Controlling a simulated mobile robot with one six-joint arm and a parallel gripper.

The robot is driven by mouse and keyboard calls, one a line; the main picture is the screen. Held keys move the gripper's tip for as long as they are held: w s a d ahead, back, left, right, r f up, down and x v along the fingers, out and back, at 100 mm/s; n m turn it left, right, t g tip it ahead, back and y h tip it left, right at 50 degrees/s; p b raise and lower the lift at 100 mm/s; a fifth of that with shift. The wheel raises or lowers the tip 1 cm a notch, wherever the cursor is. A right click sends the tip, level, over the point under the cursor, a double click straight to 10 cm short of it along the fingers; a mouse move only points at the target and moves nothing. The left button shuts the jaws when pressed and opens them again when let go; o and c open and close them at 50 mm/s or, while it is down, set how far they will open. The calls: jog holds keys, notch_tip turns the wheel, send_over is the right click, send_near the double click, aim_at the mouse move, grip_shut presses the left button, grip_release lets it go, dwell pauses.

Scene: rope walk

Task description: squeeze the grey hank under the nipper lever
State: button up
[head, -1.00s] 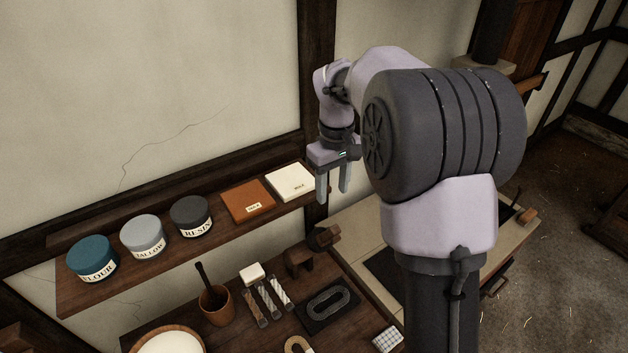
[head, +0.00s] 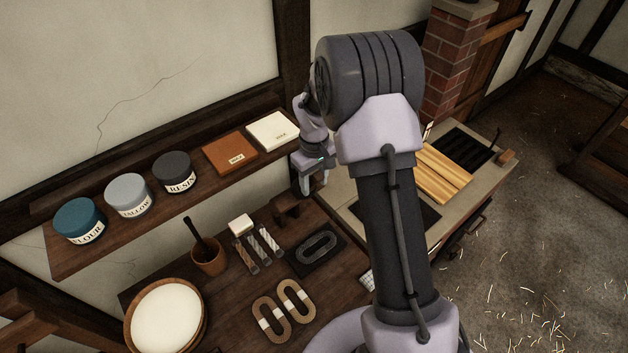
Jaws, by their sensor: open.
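The grey hank (head: 320,246) is an oval loop lying on a dark square plate (head: 299,263) on the bench. A dark brown wooden block (head: 287,208), which looks like the nipper, stands at the back of the bench, behind and left of the hank. My gripper (head: 308,191) points down with its jaws open, right at the top of this block and partly in front of it. The lever is mostly hidden by my gripper, and I cannot tell whether the fingers touch it. The hank is outside the block.
Two tan hanks (head: 283,311), several short rope samples (head: 257,245), a white block (head: 241,224), a wooden cup (head: 208,257) and a white-filled bowl (head: 166,320) share the bench. A shelf (head: 140,225) with jars and boxes hangs behind. My arm hides the bench's right part.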

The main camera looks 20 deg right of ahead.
grip_shut()
dwell(1.4)
